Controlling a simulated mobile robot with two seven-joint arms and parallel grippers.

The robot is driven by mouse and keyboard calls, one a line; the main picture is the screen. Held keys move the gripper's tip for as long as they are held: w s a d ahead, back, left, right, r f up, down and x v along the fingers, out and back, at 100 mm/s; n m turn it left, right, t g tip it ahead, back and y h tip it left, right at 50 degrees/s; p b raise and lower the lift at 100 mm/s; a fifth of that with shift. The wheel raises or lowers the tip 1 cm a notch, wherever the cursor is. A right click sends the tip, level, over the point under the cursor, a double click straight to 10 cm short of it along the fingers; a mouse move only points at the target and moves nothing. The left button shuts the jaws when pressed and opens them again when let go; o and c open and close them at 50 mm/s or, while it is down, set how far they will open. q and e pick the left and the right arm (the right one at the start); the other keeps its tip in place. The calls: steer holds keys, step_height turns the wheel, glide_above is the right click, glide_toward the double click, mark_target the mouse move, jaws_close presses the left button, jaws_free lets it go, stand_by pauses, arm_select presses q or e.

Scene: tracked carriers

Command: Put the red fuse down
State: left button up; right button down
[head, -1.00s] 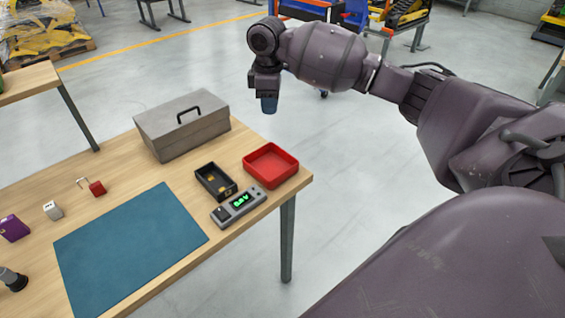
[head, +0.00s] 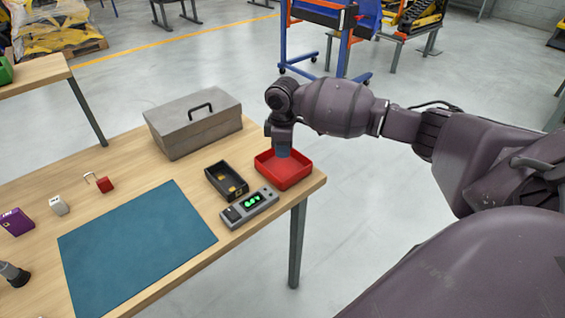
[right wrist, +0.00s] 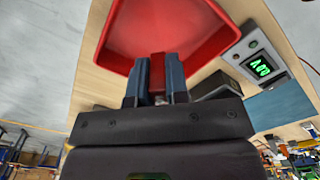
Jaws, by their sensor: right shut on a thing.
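The red fuse (right wrist: 157,75) shows in the right wrist view as a small red block between the two blue fingers of my right gripper (right wrist: 156,78). The gripper is shut on it. In the head view my right gripper (head: 283,153) points down over the red tray (head: 297,182) at the table's right corner, and the fuse is hidden there. The tray also shows in the right wrist view (right wrist: 205,25), beyond the fingertips. I cannot tell whether the fuse touches the tray floor.
A black open box (head: 226,181) and a grey meter with a green display (head: 249,206) sit left of the tray. A grey toolbox (head: 195,125) stands behind. A blue mat (head: 135,245), red padlock (head: 104,185), white block (head: 58,206) and purple box (head: 17,222) lie further left.

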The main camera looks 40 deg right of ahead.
mark_target(283, 169)
step_height(283, 169, down, 4)
steer(key=shift+f+b, duration=0.25)
steer(key=shift+b, duration=0.2)
steer(key=shift+f, duration=0.45)
steer(key=shift+r, duration=0.1)
steer(key=c, duration=1.1)
jaws_free()
